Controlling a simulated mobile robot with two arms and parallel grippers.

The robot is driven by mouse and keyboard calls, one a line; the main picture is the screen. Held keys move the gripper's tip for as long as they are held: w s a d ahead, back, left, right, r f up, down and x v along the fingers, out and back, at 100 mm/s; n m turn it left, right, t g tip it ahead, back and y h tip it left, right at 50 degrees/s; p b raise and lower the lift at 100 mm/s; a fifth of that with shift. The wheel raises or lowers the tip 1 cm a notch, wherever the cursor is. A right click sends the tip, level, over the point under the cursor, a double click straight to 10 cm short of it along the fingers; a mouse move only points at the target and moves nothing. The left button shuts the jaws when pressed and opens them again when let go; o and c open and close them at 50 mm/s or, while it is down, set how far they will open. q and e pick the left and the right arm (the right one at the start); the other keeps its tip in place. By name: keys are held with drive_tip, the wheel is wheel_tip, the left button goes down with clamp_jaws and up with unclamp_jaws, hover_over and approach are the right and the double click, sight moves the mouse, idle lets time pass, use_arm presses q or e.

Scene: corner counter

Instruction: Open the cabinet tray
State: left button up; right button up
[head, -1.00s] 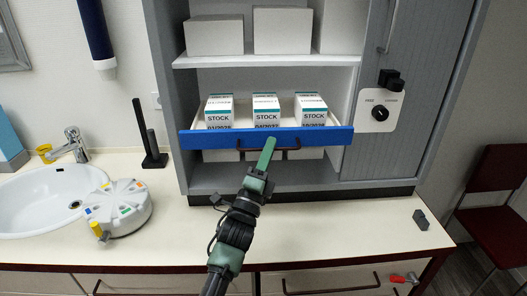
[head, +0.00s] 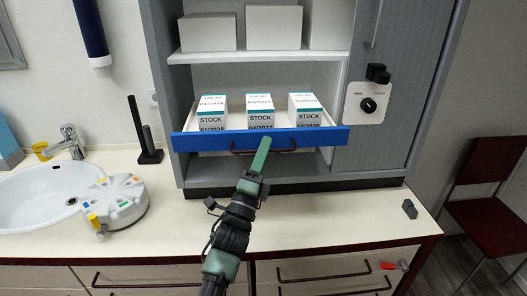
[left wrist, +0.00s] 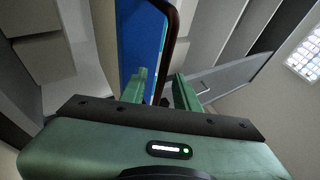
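The cabinet tray (head: 190,142) has a blue front and a dark bar handle (head: 284,150). It is pulled out from the cabinet shelf and holds three white stock boxes (head: 259,112). My left gripper (head: 260,155) is at the left part of the handle. In the left wrist view its two green fingers (left wrist: 160,92) stand apart, with the dark handle (left wrist: 171,40) running down between them. I cannot tell whether the fingers touch the handle. My right gripper is not in view.
The grey cabinet (head: 346,178) stands on a cream counter (head: 330,222). White boxes (head: 273,27) sit on the shelf above the tray. A sink (head: 35,195) and a round white device (head: 118,204) are at left. A small dark block (head: 409,209) lies at right.

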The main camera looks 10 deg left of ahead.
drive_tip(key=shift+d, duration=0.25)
